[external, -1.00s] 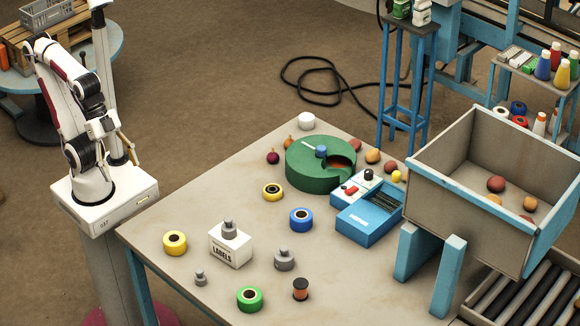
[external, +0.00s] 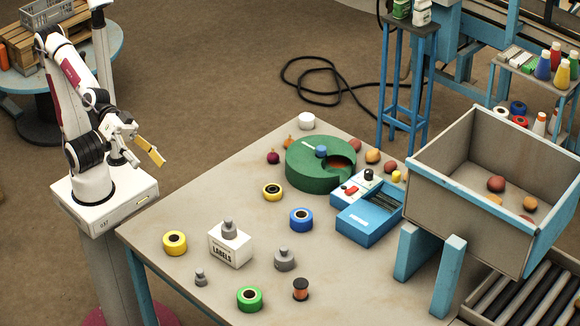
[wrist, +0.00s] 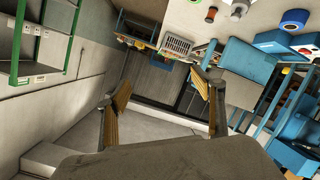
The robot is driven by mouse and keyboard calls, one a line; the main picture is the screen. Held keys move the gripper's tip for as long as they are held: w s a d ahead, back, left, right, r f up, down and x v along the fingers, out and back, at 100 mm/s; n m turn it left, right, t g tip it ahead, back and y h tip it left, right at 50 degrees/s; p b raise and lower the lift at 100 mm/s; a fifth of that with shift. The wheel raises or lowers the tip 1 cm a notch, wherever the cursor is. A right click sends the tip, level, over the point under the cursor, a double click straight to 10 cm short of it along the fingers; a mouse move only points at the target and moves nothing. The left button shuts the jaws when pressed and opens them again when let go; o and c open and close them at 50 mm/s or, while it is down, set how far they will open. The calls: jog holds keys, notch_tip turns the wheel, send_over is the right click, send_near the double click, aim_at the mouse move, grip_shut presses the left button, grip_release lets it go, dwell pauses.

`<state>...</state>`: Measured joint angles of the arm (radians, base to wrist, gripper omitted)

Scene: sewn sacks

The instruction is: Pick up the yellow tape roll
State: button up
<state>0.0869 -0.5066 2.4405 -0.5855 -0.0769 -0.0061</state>
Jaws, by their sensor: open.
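A yellow tape roll (external: 175,243) lies flat on the table's near left part, left of the white labels box. A second yellow roll, with a dark inner ring (external: 272,192), lies farther back, near the green round drum. I see neither yellow roll in the wrist view. My gripper (external: 148,148) is open and empty, raised beside the table's left edge, well apart from both rolls. Its two yellow-padded fingers also show spread apart in the wrist view (wrist: 160,90).
On the table (external: 200,285) stand the labels box (external: 230,250) with a grey weight on top, a blue roll (external: 301,219), a green roll (external: 249,298), a dark spool (external: 300,290), the green drum (external: 310,172) and a blue device (external: 366,220). A grey bin (external: 450,180) stands right.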

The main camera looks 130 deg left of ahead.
jog(key=w+a+f+n+y, duration=0.5)
jog(key=w+a+n+y, duration=0.1)
jog(key=w+n+y, duration=0.15)
jog(key=n+g+y, duration=0.2)
jog(key=g+y, duration=0.4)
send_over(159, 251)
jog(key=w+a, duration=0.5)
notch_tip(159, 251, down, 16)
jog(key=shift+d+f, duration=0.1)
jog(key=s+d+f+m, duration=0.1)
jog(key=s+d+f, duration=0.1)
jog(key=f, duration=0.1)
jog(key=s+d+f+m+y, duration=0.1)
jog(key=s+d+f, duration=0.1)
jog(key=f, duration=0.1)
jog(key=s+d+f+m+t+y, duration=0.1)
jog(key=s+d+f+m, duration=0.1)
jog(key=f, duration=0.2)
jog(key=shift+s+d, duration=0.1)
jog(key=shift+d, duration=0.05)
jog(key=shift+s+d+f+m, duration=0.15)
jog(key=shift+d+f+m, duration=0.1)
jog(key=shift+f, duration=0.1)
jog(key=shift+a, duration=0.1)
jog(key=shift+x, duration=1.25)
